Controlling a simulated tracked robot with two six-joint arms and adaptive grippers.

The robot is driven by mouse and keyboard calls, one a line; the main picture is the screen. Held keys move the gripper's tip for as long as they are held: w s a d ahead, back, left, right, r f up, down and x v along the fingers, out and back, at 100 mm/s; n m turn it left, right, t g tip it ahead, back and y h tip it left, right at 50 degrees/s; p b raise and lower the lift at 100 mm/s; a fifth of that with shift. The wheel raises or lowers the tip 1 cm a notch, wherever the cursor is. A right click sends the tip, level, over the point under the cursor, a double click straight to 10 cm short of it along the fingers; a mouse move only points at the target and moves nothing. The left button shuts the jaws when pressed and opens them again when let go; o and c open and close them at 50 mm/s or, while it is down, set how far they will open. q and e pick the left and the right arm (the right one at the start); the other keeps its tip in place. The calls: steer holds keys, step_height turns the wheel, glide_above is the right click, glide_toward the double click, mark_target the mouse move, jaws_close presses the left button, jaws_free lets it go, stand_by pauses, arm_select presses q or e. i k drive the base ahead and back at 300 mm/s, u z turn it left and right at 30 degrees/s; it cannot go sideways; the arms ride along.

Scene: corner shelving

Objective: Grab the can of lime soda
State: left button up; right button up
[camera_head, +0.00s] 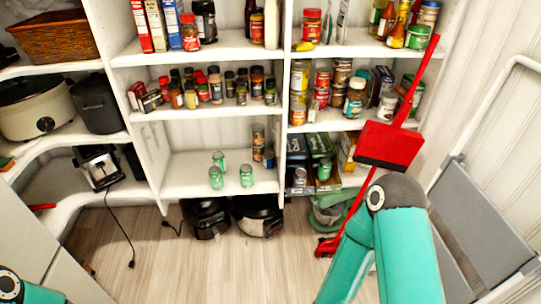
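Several small green cans stand on the white middle shelf low in the shelving: one at the back (218,160), one at the front left (215,178) and one at the front right (246,176). Another green can (324,168) stands in the compartment to the right, by dark boxes. Their labels are too small to read, so I cannot tell which is lime soda. My teal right arm is bent at the lower right and a bit of my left arm shows at the lower left corner. Neither gripper is in view.
A red broom and dustpan (390,145) lean in front of the right shelves. A grey step ladder (480,225) stands at the right. Black cookers (258,214) sit under the shelf. Jars and spices fill upper shelves. The wooden floor (185,260) is mostly clear.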

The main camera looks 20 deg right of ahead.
mark_target(325, 165)
steer(key=u, duration=0.05)
steer(key=i, duration=1.15)
steer(key=z, duration=0.55)
steer(key=i, duration=0.55)
steer(key=z, duration=0.45)
steer(key=k, duration=0.95)
steer(key=z, duration=0.2)
steer(key=i, duration=0.95)
steer(key=u, duration=0.05)
